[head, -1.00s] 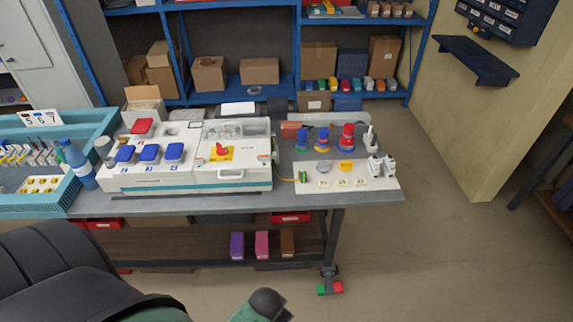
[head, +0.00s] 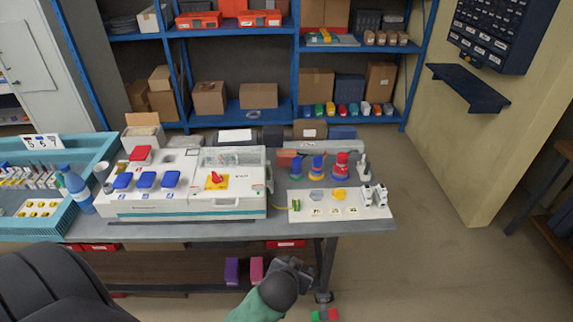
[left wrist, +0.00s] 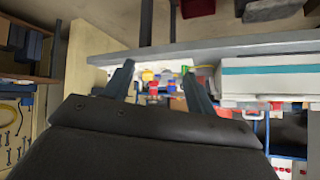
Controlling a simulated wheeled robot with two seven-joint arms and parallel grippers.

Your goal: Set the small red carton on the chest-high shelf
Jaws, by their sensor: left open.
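A small red block (head: 333,314), possibly the red carton, is on the floor by the bench leg, beside a green one; I cannot tell for certain. My left gripper (head: 298,268) is in front of the bench's right part, low, near the lower shelf's cartons. In the left wrist view my left gripper (left wrist: 158,72) is open with nothing between its fingers; bench items show beyond. The blue rack (head: 295,70) at the back has several shelves, and a small dark shelf (head: 468,88) is on the right wall; which is chest-high is unclear. My right gripper is not in view.
The grey bench (head: 240,232) carries a white machine (head: 180,208), a teal tray (head: 70,212) and a white board (head: 345,208) with small parts. A purple carton (head: 232,270) and a pink carton (head: 257,268) stand on its lower shelf.

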